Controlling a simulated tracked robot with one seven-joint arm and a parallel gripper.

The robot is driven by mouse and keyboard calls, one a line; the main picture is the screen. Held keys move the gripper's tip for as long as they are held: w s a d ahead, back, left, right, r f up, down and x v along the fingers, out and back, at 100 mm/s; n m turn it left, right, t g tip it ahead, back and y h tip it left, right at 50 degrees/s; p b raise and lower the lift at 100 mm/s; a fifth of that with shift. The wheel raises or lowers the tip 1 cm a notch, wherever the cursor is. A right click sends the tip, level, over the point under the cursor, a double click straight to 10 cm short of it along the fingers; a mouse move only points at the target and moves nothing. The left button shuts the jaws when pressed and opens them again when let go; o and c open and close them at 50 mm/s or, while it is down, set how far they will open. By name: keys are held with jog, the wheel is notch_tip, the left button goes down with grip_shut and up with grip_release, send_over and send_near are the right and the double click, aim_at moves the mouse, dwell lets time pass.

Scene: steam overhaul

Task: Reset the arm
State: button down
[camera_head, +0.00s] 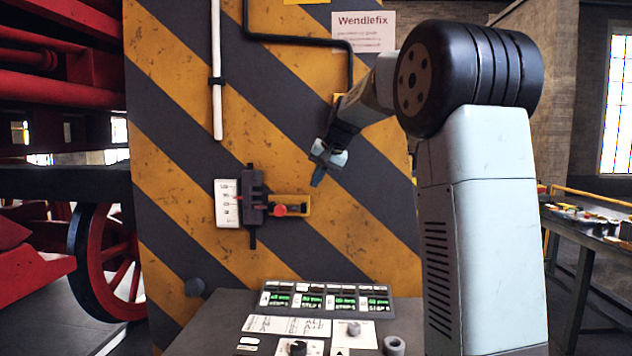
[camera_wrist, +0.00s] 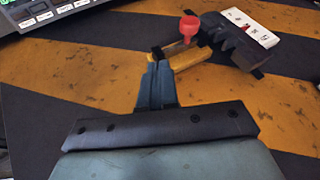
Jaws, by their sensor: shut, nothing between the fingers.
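My gripper (camera_head: 317,178) is shut and empty in the head view, in front of the striped yellow and dark panel, above and to the right of a lever device. My arm reaches to it from the right of the picture. In the wrist view my gripper (camera_wrist: 156,68) shows its fingers together, pointing toward the device. The lever device (camera_head: 254,207) is a dark block on the panel with a red knob (camera_head: 280,210) and a white scale plate (camera_head: 227,204). The red knob also shows in the wrist view (camera_wrist: 189,27). I cannot tell from the overlap whether the fingertips touch the device.
A console with green displays (camera_head: 325,299) stands below the panel, with cards and a grey ring (camera_head: 394,346) in front. A black pipe (camera_head: 300,42) and a white rod (camera_head: 216,90) run on the panel. A red wheel (camera_head: 105,262) is at left, a workbench (camera_head: 590,233) at right.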

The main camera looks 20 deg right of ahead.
jog(key=shift+s, duration=0.1)
jog(key=s+a+f+n+h, duration=0.1)
jog(key=s+f, duration=0.3)
jog(key=s, duration=1)
jog(key=s+a+f+n+h, duration=0.1)
jog(key=s+f, duration=0.4)
jog(key=s, duration=0.9)
jog(key=s+a+f+n+h, duration=0.1)
jog(key=s+f, duration=0.3)
jog(key=s, duration=1)
jog(key=shift+s+f+n+g, duration=0.25)
jog(key=shift+f+n+g, duration=0.1)
jog(key=shift+n, duration=0.15)
